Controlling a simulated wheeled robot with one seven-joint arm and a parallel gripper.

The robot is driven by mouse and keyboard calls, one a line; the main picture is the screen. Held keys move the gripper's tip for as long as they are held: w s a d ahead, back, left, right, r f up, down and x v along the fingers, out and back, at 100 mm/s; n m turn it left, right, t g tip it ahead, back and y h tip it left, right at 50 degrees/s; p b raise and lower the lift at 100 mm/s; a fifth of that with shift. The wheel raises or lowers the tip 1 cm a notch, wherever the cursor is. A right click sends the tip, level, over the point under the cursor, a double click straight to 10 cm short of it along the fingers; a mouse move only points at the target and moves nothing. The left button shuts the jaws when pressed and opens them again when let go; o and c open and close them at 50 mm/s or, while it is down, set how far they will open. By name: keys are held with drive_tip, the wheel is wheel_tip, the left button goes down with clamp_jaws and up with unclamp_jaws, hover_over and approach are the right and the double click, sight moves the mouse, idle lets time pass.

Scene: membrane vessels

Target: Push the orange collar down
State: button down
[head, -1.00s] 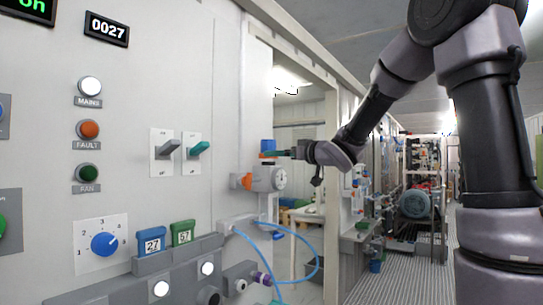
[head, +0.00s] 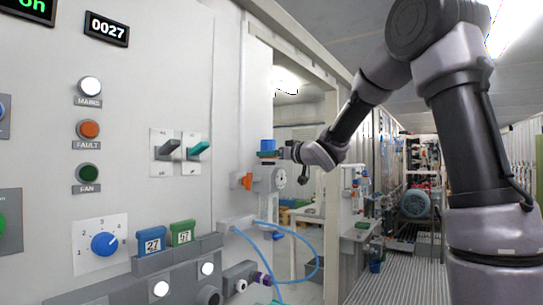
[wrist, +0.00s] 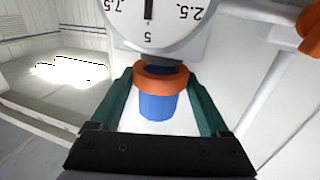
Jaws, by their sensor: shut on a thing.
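The orange collar (wrist: 160,80) is a ring around the blue cylinder (wrist: 158,106), seen in the wrist view just beside the round gauge (wrist: 149,22). In the head view the blue cylinder (head: 267,145) stands upright above the gauge body (head: 266,181); the collar is mostly hidden there by the fingers. My gripper (wrist: 160,76) has its green fingers on both sides of the collar, shut on it. In the head view my gripper (head: 270,154) reaches in from the right at the base of the blue cylinder.
An orange handle (head: 246,181) sticks out left of the gauge body. Blue hoses (head: 315,250) loop below it. Two levers (head: 197,150) and a panel with lamps are on the wall to the left. An open doorway lies behind the gauge, and a grated aisle (head: 405,275) runs to the right.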

drive_tip(key=shift+f, duration=0.8)
unclamp_jaws()
drive_tip(key=v, duration=1.1)
